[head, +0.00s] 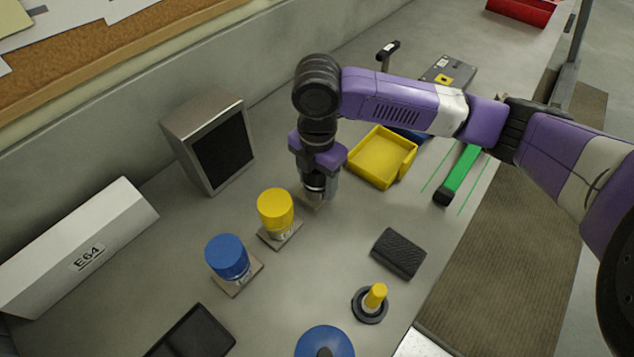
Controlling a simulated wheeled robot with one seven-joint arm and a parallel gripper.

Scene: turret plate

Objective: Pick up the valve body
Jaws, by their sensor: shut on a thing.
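My gripper (315,194) points down over the bench, right of the yellow-capped cylinder. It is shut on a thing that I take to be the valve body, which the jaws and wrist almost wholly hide. A small light-brown edge (308,203) shows just below the jaws, like the square plates under the neighbouring cylinders. I cannot tell whether the held thing touches the bench.
A yellow-capped cylinder (276,210) and a blue-capped cylinder (228,257) stand close left on plates. A yellow bin (381,158) is to the right. A dark block (398,253) and a yellow peg on a black ring (370,304) lie nearer. A grey screen box (210,142) stands behind.

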